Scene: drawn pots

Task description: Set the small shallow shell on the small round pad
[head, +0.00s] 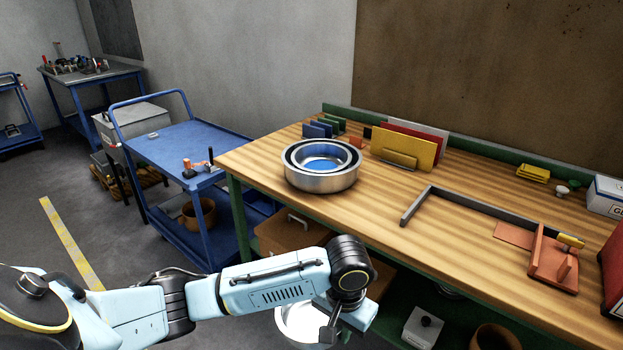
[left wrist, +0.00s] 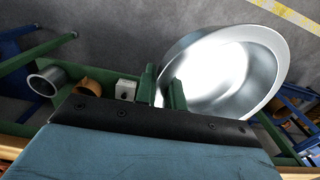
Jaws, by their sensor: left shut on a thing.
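The small shallow shell (head: 297,322) is a shiny silver bowl with a wide flared rim, low in front of the bench in the head view. It fills the upper right of the left wrist view (left wrist: 235,75). My left gripper (left wrist: 160,84) is shut on its rim; in the head view the gripper (head: 332,328) is partly hidden by my arm. On the bench stand silver rings, one inside the other (head: 322,186). A blue round surface (head: 322,165), seemingly the pad, shows inside them. My right gripper is not in view.
A blue cart (head: 180,150) stands left of the bench. The under-shelf holds a white box (head: 422,327) and a brown pot (head: 495,338).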

